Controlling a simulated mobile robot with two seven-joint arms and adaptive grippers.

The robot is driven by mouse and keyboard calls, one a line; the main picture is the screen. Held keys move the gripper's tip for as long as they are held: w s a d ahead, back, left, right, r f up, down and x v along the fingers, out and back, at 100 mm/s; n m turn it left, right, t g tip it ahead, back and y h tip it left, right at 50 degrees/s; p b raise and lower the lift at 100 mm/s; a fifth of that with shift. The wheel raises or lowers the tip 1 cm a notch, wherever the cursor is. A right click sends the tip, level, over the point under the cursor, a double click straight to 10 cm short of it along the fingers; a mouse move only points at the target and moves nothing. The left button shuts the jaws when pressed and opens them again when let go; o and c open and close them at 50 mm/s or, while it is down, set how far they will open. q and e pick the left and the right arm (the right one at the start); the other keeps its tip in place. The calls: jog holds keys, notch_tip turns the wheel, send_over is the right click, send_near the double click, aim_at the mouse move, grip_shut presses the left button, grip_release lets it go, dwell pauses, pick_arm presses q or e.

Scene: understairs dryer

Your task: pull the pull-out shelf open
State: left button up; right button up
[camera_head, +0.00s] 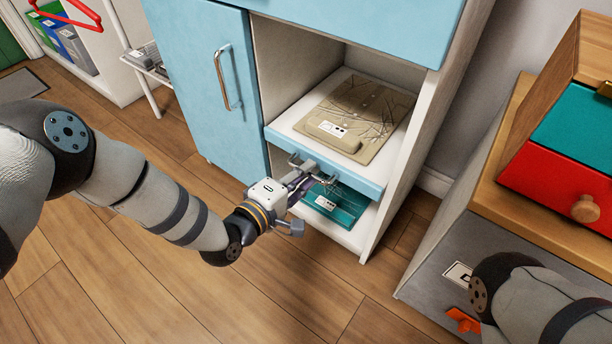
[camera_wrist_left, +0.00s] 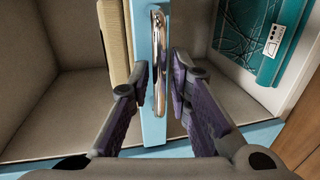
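The pull-out shelf (camera_head: 305,120) is a white board with a light-blue front strip, inside the open bay of the blue cabinet. A tan folded item (camera_head: 374,106) lies on it. The shelf front also shows in the left wrist view (camera_wrist_left: 149,128), with its silver bar handle (camera_wrist_left: 159,75). My left gripper (camera_head: 306,181) is at the shelf front, its fingers partly covering the handle. In the wrist view the fingers (camera_wrist_left: 160,82) are spread on either side of the handle, with visible gaps. My right gripper is out of view.
A teal packet (camera_head: 325,209) lies on the level below the shelf. A closed blue door (camera_head: 195,75) is left of the bay. A wooden unit with a red drawer (camera_head: 550,185) stands at the right, close to my right arm. The wooden floor before the cabinet is clear.

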pick_arm(q)
jog(key=shift+w+d, duration=0.3)
jog(key=shift+w, duration=0.1)
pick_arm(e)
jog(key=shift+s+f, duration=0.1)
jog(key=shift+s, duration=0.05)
pick_arm(q)
grip_shut()
jog(key=shift+s+a, duration=0.1)
jog(key=f+p+v, duration=0.2)
jog(key=p+v, duration=0.1)
jog(key=v, duration=0.7)
jog(key=f+p+v, duration=0.2)
jog(key=p+v, duration=0.2)
jog(key=v, duration=0.7)
jog(key=shift+s+a+f, duration=0.2)
jog(key=shift+s+a, duration=0.1)
jog(key=shift+s, duration=0.2)
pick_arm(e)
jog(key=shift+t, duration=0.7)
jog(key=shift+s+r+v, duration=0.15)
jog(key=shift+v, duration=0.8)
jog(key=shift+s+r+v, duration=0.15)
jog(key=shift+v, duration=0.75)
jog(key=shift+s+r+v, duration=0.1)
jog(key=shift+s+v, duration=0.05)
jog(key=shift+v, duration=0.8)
